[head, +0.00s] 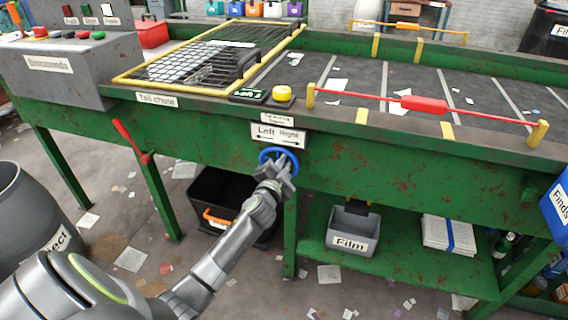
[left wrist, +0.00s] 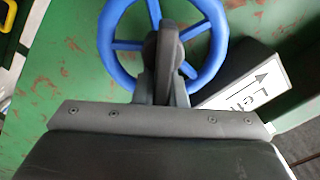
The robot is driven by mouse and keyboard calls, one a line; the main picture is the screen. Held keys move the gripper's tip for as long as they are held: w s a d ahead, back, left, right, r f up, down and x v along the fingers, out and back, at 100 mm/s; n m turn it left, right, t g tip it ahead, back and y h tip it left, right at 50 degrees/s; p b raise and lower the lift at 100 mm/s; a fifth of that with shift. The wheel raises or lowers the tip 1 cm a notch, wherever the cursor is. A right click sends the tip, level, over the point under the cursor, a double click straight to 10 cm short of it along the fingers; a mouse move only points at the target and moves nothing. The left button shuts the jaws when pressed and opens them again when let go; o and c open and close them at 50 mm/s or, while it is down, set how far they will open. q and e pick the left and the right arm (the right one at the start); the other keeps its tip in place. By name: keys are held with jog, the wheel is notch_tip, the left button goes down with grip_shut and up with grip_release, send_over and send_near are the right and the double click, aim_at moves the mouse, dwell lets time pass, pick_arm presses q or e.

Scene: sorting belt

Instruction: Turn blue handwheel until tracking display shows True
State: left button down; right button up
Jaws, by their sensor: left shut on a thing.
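The blue handwheel (head: 266,154) is on the front face of the green belt frame, below the white "Left Right" sign (head: 278,135). In the left wrist view the handwheel (left wrist: 106,38) fills the upper middle, with several spokes showing. My left gripper (head: 284,168) is at the wheel, shut on it; the gripper (left wrist: 163,55) covers the hub and part of the lower rim. The tracking display (head: 248,96) is a small dark panel with green lettering on the belt's front edge; its text looks like "Left" and a figure. My right gripper is not in view.
A yellow button (head: 282,94) sits beside the display. A red lever (head: 132,140) sticks out left of the wheel. A black bin (head: 205,190) stands below, and a grey "Film" box (head: 352,230) is on the lower shelf. A red bar (head: 425,104) runs along the belt's front edge.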

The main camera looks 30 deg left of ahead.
pick_arm(q)
jog(key=shift+s+a+f, duration=0.15)
jog(key=shift+f, duration=0.3)
jog(key=c, duration=1.5)
grip_release()
jog(key=shift+a, duration=0.15)
jog(key=shift+r, duration=0.1)
jog(key=shift+s+r, duration=0.1)
jog(key=v, duration=1.7)
jog(key=shift+d+p, duration=0.2)
jog(key=shift+p, duration=0.15)
